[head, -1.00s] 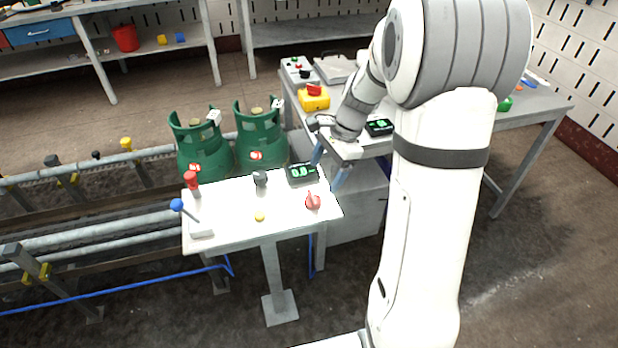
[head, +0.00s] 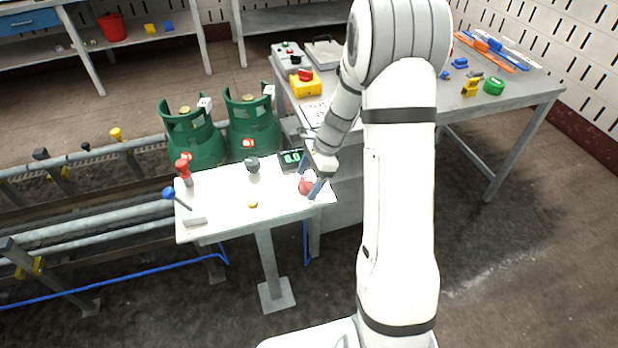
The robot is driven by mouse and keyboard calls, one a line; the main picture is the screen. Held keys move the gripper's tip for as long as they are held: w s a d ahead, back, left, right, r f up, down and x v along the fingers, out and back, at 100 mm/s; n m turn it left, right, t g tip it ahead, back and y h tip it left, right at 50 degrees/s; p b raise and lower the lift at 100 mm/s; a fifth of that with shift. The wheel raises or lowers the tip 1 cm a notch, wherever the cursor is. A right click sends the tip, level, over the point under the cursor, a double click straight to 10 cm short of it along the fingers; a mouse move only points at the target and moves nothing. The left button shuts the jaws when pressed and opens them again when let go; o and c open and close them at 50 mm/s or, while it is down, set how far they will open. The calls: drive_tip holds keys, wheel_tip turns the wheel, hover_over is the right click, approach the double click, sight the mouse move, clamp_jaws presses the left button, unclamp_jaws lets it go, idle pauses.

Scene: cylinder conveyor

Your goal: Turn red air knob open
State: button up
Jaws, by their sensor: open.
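The red air knob (head: 306,187) sits at the right end of the small white panel table (head: 225,208). My gripper (head: 310,187) reaches down over it from above, with its two blue-grey fingers apart on either side of the knob. The fingers partly cover the knob, so its exact angle is hard to read. I cannot tell whether a finger touches it.
On the panel, a green-lit display (head: 290,158), a grey knob (head: 253,165), a yellow button (head: 252,204), a blue-tipped lever (head: 170,193) and a red valve (head: 184,167) stand nearby. Green gas cylinders (head: 252,125) stand behind. A workbench (head: 530,85) is at right.

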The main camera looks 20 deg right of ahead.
drive_tip(key=c, duration=1)
drive_tip(key=shift+n, duration=0.4)
drive_tip(key=n+g, duration=0.1)
drive_tip(key=n, duration=0.1)
drive_tip(key=n+p, duration=0.1)
drive_tip(key=n, duration=0.1)
drive_tip(key=shift+w+r+g+h, duration=0.1)
drive_tip(key=shift+w+g+h, duration=0.05)
drive_tip(key=shift+g+h, duration=0.2)
drive_tip(key=n, duration=0.2)
drive_tip(key=n+g+h, duration=0.1)
drive_tip(key=n, duration=0.1)
drive_tip(key=shift+w+a+g+p, duration=0.15)
drive_tip(key=shift+g+p, duration=0.1)
drive_tip(key=shift+p, duration=0.15)
drive_tip(key=n, duration=0.2)
drive_tip(key=n+g+h, duration=0.1)
drive_tip(key=n, duration=0.2)
drive_tip(key=shift+a+h, duration=0.1)
drive_tip(key=shift+h, duration=0.15)
drive_tip(key=n+h, duration=0.1)
drive_tip(key=n, duration=0.3)
drive_tip(key=shift+a+h, duration=0.1)
drive_tip(key=shift+h, duration=0.2)
drive_tip(key=shift+n, duration=0.3)
